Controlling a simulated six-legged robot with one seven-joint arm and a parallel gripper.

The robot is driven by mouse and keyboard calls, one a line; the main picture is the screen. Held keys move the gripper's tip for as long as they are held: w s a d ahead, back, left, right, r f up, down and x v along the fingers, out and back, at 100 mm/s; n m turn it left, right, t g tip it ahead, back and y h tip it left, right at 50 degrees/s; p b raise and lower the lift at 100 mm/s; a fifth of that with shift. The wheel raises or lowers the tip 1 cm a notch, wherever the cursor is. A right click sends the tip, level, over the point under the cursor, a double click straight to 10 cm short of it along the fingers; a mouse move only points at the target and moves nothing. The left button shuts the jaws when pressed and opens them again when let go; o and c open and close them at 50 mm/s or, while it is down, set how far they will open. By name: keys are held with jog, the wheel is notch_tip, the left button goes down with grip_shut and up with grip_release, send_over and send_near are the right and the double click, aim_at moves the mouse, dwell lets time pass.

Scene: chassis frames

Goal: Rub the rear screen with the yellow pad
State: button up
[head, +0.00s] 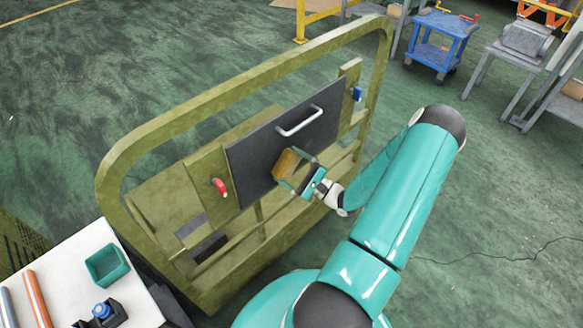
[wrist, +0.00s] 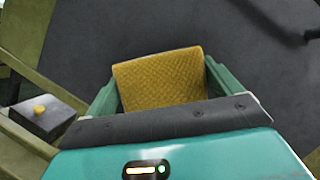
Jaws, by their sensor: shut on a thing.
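The yellow pad (head: 287,163) is between the fingers of my gripper (head: 298,173), which is shut on it. In the wrist view the pad (wrist: 160,80) shows its textured yellow face between the two green fingers. A dark flat panel with a white handle, which looks like the rear screen (head: 263,157), stands in the olive frame. The pad is in front of the panel's middle, below the handle. The panel fills much of the wrist view (wrist: 240,45) behind the pad. I cannot tell whether the pad touches it or is slightly apart.
The olive tubular frame (head: 205,112) surrounds the panel. A red knob (head: 219,187) sits left of the panel and a blue part (head: 357,94) at its upper right. A white table (head: 62,275) with a green bin (head: 107,265) is at lower left. Open floor lies right.

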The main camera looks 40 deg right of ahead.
aim_at(299, 162)
jog(key=shift+d, duration=0.1)
jog(key=shift+d, duration=1.6)
jog(key=shift+w+d, duration=0.15)
jog(key=shift+d, duration=2.4)
jog(key=shift+w+d, duration=0.15)
jog(key=shift+d, duration=2.4)
jog(key=shift+s+a, duration=0.2)
jog(key=shift+a, duration=4.65)
jog(key=shift+s+a, duration=0.1)
jog(key=shift+a, duration=1.9)
jog(key=shift+s, duration=0.1)
jog(key=shift+s+d, duration=0.15)
jog(key=shift+s, duration=2.8)
